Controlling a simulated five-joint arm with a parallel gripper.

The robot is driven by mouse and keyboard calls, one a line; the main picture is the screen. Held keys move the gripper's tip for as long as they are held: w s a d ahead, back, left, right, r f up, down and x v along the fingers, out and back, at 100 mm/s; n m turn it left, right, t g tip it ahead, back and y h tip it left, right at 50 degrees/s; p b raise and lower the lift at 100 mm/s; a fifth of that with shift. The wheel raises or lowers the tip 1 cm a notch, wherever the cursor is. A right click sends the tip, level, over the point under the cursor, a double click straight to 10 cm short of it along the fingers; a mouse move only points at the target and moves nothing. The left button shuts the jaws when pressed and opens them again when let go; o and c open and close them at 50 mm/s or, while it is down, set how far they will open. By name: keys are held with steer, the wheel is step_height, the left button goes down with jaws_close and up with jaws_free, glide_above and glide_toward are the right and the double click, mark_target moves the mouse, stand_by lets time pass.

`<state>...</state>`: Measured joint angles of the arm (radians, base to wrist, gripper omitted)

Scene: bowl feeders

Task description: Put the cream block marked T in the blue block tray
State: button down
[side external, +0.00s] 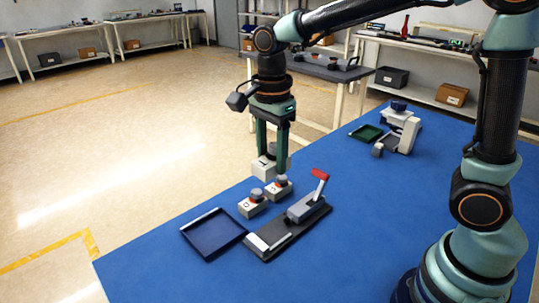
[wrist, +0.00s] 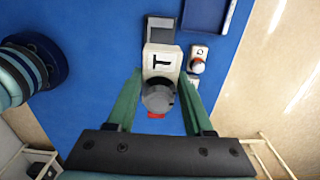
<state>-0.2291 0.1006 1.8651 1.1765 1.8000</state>
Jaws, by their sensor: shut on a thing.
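The cream block marked T (side external: 263,169) hangs upright from my gripper (side external: 272,168), above the far edge of the blue table. In the wrist view, the T face of the block (wrist: 161,62) shows beyond its round grey knob (wrist: 158,98), which lies between the green fingers of my gripper (wrist: 160,82). My gripper is shut on this block. The blue block tray (side external: 213,236) lies empty on the table at the left front, apart from the block. Part of the tray (wrist: 205,14) shows at the top of the wrist view.
Two other knobbed cream blocks (side external: 252,205) (side external: 279,188) stand between the tray and my gripper. A clamp fixture with a red handle (side external: 319,175) stands beside them. A green tray (side external: 367,132) and a white device (side external: 401,130) stand farther back. The front table (side external: 330,265) has bare room.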

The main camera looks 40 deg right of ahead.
steer(key=shift+w+a+r, duration=0.15)
steer(key=shift+w+r, duration=0.05)
steer(key=shift+r, duration=0.15)
glide_above(215, 233)
step_height(215, 233, down, 20)
steer(key=shift+f, duration=0.1)
stand_by(0.5)
steer(key=shift+c, duration=1.4)
jaws_free()
steer(key=shift+f, duration=0.1)
